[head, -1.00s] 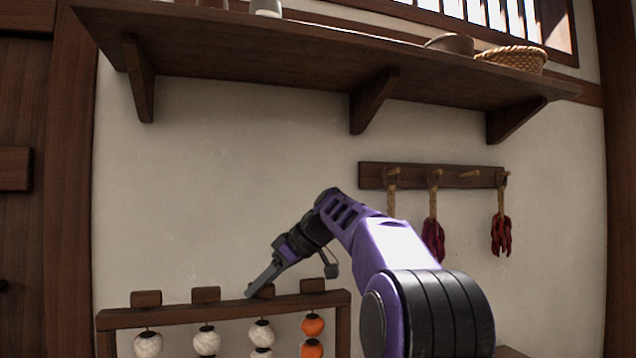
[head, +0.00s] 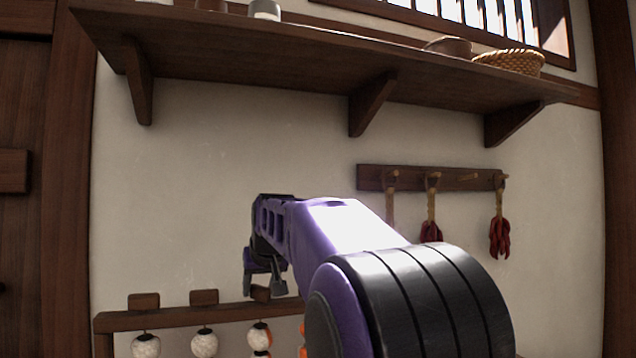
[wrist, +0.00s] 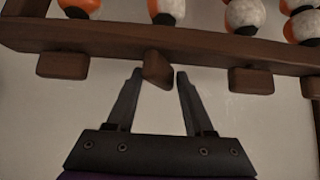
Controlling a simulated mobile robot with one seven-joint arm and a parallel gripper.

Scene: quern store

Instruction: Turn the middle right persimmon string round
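A wooden rack bar (head: 175,316) carries a row of small wooden blocks, each with a string of balls below it. The third block from the left (head: 260,294) sits skewed to the bar. Its string, the middle right one (head: 259,334), shows mostly white with orange on its right edge. In the wrist view that block (wrist: 157,70) is tilted, and its ball (wrist: 165,8) is part orange, part white. My gripper (wrist: 160,74) is open, its fingers on either side of the block, with a small gap at the right finger. My arm hides most of the rightmost string.
Two other white strings hang at the left (head: 146,345) and middle left (head: 204,342). A peg rail (head: 450,178) with red pepper bunches is on the wall at right. A long shelf (head: 300,55) runs overhead. The wall between is clear.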

